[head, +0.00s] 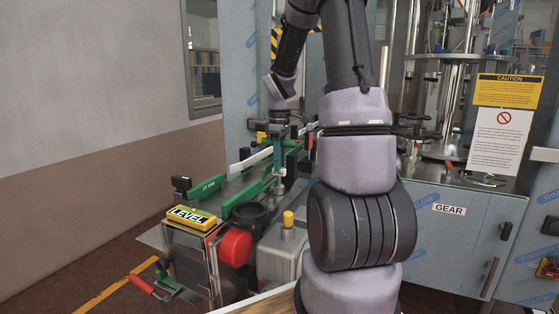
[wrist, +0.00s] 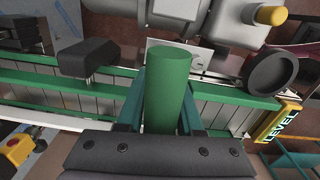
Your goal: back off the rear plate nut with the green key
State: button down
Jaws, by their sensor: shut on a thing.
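My gripper (head: 279,150) points down over the green-railed conveyor in the head view. In the wrist view my gripper (wrist: 165,105) has its two teal fingers on either side of the green key (wrist: 168,90), a plain green cylinder, and is shut on it. In the head view the green key (head: 277,158) shows as a short upright green piece below the gripper. A small grey metal piece shows under it; I cannot tell whether it is part of the key or a nut. The rear plate nut cannot be made out in either view.
The conveyor's green guide rail (head: 207,188) runs close beside the gripper. A yellow LEVEL box (head: 191,217), a red round part (head: 234,247) and a grey motor housing (head: 283,250) are near its front end. A wrapped metal cabinet (head: 440,235) stands at the right.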

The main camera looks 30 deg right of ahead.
jog(key=shift+n, duration=1.1)
jog(key=n, duration=0.3)
jog(key=n, duration=0.3)
jog(key=shift+w, duration=0.1)
jog(key=shift+n, duration=0.3)
jog(key=n, duration=0.2)
jog(key=shift+n, duration=0.4)
jog(key=shift+r+m, duration=0.1)
jog(key=shift+m, duration=0.3)
jog(key=shift+r, duration=2.9)
